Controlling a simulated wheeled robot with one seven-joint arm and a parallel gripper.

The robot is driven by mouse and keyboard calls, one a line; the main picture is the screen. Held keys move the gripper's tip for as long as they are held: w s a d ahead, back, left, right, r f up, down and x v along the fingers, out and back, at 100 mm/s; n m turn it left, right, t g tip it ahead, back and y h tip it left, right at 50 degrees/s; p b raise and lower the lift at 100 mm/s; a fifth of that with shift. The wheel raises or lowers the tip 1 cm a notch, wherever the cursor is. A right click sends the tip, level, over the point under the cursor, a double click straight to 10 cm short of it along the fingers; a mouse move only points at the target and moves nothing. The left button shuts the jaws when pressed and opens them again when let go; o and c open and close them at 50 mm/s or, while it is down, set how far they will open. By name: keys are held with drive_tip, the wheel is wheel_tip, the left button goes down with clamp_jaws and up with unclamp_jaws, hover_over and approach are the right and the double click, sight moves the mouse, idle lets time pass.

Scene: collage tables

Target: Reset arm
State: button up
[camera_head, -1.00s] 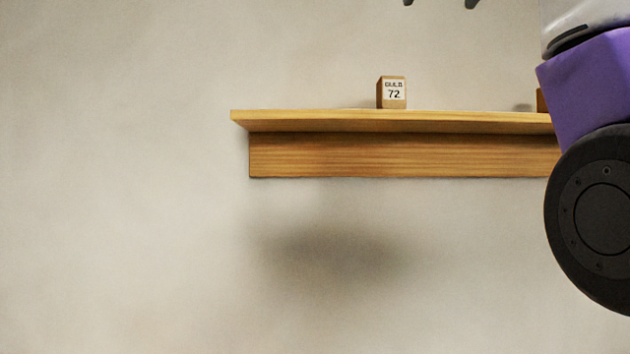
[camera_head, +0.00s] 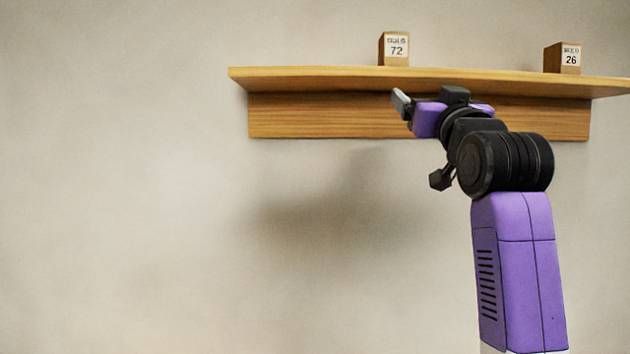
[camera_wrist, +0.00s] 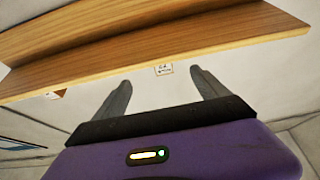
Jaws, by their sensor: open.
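My gripper (camera_head: 402,103) is in front of the wooden shelf (camera_head: 290,78) in the head view, just below its top board. Its purple and black arm rises from the lower right. In the wrist view my gripper (camera_wrist: 160,94) shows two grey fingers spread apart with nothing between them. The shelf (camera_wrist: 150,58) runs across the top of that view, beyond the fingertips.
A wooden block labelled 72 (camera_head: 395,49) and another labelled 26 (camera_head: 563,58) stand on the shelf. In the wrist view a white label (camera_wrist: 164,69) shows at the shelf edge. The wall left of the shelf is bare.

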drive_tip(key=s+f+b, duration=0.1)
drive_tip(key=s+f, duration=0.1)
drive_tip(key=f, duration=0.9)
drive_tip(key=s+f, duration=0.2)
drive_tip(key=f, duration=0.9)
drive_tip(key=s+f+b, duration=0.1)
drive_tip(key=s+f, duration=0.5)
drive_tip(key=f, duration=0.3)
drive_tip(key=s+f, duration=0.5)
drive_tip(key=f, duration=0.3)
drive_tip(key=s+f+g+b, duration=0.1)
drive_tip(key=s+f+g, duration=0.1)
drive_tip(key=s+f, duration=0.7)
drive_tip(key=s+f+g+b, duration=0.1)
drive_tip(key=s+f+g, duration=0.2)
drive_tip(key=s+f, duration=0.6)
drive_tip(key=s+f+g+b, duration=0.2)
drive_tip(key=s+f, duration=0.7)
drive_tip(key=s, duration=1.5)
drive_tip(key=shift+f+g, duration=0.25)
drive_tip(key=shift+g, duration=0.35)
